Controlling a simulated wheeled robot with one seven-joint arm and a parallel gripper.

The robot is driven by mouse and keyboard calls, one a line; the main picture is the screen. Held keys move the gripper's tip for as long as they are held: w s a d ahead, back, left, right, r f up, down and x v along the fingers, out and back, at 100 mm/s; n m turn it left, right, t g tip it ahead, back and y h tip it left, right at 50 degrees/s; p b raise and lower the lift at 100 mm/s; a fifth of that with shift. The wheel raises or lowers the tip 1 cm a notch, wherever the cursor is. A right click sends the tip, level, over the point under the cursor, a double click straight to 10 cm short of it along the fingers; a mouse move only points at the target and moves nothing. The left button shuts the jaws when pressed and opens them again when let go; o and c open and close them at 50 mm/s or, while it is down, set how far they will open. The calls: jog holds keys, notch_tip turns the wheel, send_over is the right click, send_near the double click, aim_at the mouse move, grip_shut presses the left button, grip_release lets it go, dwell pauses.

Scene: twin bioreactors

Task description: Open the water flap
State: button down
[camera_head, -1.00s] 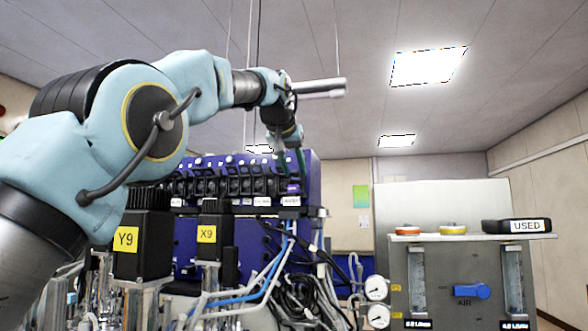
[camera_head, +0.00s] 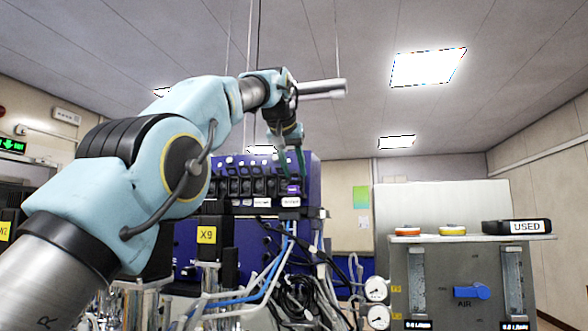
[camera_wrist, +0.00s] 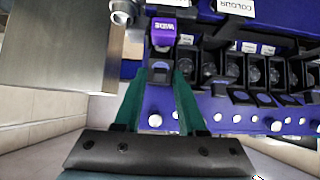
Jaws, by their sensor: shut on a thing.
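A row of black flaps runs along the blue housing (camera_head: 310,175). My gripper (camera_head: 297,152) reaches down to the right end of this row in the head view. In the wrist view, my gripper (camera_wrist: 160,80) has its green fingers on both sides of a small black flap (camera_wrist: 160,72), shut on it. A purple label (camera_wrist: 163,33) sits beside this flap, its lettering upside down and hard to read. I cannot read the word water on it. How far the gripped flap is tilted is hard to tell. The neighbouring black flaps (camera_wrist: 232,70) stand to its right, apart from the fingers.
A grey panel (camera_head: 440,270) with a blue AIR handle (camera_head: 472,292) and flow tubes stands at the right. A black USED tray (camera_head: 517,226) sits on its top. Blue and black hoses (camera_head: 285,265) hang below the housing. A metal block (camera_wrist: 60,45) lies left of the fingers.

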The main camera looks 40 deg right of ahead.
jog(key=c, duration=0.8)
grip_release()
jog(key=shift+r, duration=0.1)
jog(key=v, duration=1)
jog(key=shift+a+r, duration=0.15)
jog(key=shift+a, duration=0.15)
jog(key=shift+s, duration=0.1)
